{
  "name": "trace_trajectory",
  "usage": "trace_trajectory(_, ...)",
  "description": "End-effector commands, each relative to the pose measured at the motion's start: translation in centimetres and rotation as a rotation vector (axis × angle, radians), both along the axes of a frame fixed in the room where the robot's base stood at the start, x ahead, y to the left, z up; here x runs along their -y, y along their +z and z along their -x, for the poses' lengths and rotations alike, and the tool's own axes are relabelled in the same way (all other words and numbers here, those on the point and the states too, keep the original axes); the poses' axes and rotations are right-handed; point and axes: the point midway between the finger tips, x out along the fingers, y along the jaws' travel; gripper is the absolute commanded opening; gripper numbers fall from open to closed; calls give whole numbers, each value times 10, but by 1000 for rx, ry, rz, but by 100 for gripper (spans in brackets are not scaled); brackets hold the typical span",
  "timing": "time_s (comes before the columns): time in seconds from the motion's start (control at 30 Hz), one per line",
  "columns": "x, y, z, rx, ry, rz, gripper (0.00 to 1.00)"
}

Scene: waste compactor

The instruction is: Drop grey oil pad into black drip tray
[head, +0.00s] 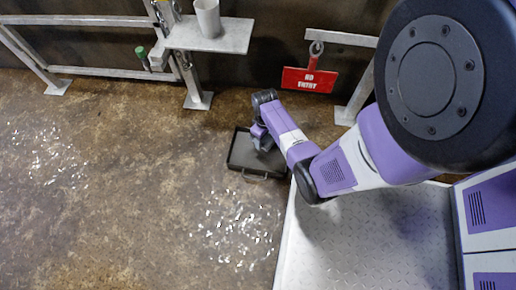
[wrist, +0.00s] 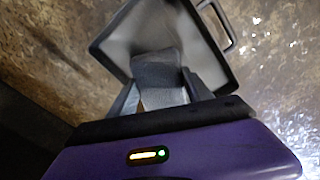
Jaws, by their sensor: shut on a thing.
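The black drip tray (head: 238,154) lies on the brown floor in the middle of the head view, with a wire handle on its near side. In the wrist view the tray (wrist: 112,35) fills the upper middle, its handle at the upper right. My gripper (head: 262,140) is over the tray in the head view. In the wrist view my gripper (wrist: 160,92) is shut on the grey oil pad (wrist: 158,72), which shows between the fingers in front of the tray's inside. I cannot tell whether the pad touches the tray floor.
A pale treadplate platform (head: 350,240) is at the lower right. The floor to the left is open, with shiny patches.

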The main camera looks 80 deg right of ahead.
Motion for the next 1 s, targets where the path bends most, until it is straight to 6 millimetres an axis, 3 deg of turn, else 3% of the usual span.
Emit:
trace_trajectory(0.13,0,1,0,0,0,0,14)
trace_trajectory(0.17,0,1,0,0,0,0,64)
trace_trajectory(0.27,0,1,0,0,0,0,84)
trace_trajectory(0.63,0,6,0,0,1,0,84)
trace_trajectory(1.0,0,61,0,0,1,1,84)
